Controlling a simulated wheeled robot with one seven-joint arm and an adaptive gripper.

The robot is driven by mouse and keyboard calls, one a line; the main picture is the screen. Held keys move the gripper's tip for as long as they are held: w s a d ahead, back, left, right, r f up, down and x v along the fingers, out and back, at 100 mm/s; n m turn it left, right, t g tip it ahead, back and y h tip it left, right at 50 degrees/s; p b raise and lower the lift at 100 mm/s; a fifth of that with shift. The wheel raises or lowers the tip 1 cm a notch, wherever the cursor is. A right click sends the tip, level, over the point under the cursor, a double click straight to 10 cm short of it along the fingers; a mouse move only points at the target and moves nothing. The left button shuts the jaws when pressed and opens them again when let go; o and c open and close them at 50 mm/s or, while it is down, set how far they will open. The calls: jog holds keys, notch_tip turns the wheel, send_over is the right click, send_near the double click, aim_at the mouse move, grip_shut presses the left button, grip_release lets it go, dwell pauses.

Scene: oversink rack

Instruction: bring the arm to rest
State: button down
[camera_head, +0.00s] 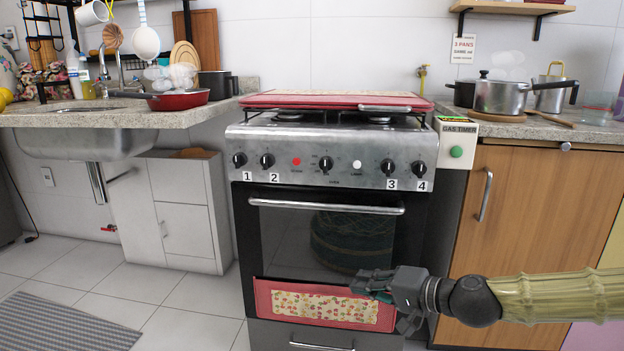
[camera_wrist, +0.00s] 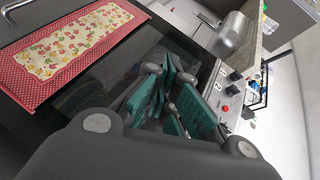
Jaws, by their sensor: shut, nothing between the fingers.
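My gripper (camera_head: 362,284) is in front of the lower part of the oven door, at the right in the head view. My arm (camera_head: 560,297) reaches in from the right edge, roughly level. In the wrist view the gripper's green-padded fingers (camera_wrist: 172,100) are together with nothing between them. The stove (camera_head: 325,185) stands behind the gripper with its oven door closed. A red cloth with a floral panel (camera_head: 325,307) lies on the lower oven door, and my gripper overlaps its right end in the head view. I cannot tell whether they touch.
A wooden cabinet (camera_head: 530,225) stands right of the stove, close behind my arm. Several pots, including a steel pot (camera_head: 500,97), stand on the right counter. A red pan (camera_head: 180,99) sits on the left counter's edge. The tiled floor (camera_head: 190,300) at left is clear except for a grey mat (camera_head: 65,325).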

jog(key=s+a+f+g+h+p, duration=0.1)
jog(key=s+f+g+h, duration=0.1)
jog(key=s+f, duration=0.5)
jog(key=s+a+f+n+g+h+p, duration=0.1)
jog(key=s+f+g, duration=0.15)
jog(key=f, duration=0.85)
jog(key=s+a+f+g+h+p, duration=0.1)
jog(key=s+f+h, duration=0.1)
jog(key=s+f, duration=0.6)
jog(key=s+d+f+n+g+h+p, duration=0.2)
jog(key=s+d+f+h, duration=0.1)
jog(key=s+d+f, duration=0.5)
jog(key=s+d+f+n+g+h+p, duration=0.25)
jog(key=s+d+f, duration=0.35)
jog(key=s, duration=0.4)
notch_tip(320, 180, up, 38)
jog(key=p, duration=3.7)
jog(key=shift+s+d+r+m+t, duration=0.15)
jog(key=shift+d+r+m+t, duration=0.05)
jog(key=shift+m+t, duration=0.2)
jog(key=shift+h, duration=0.25)
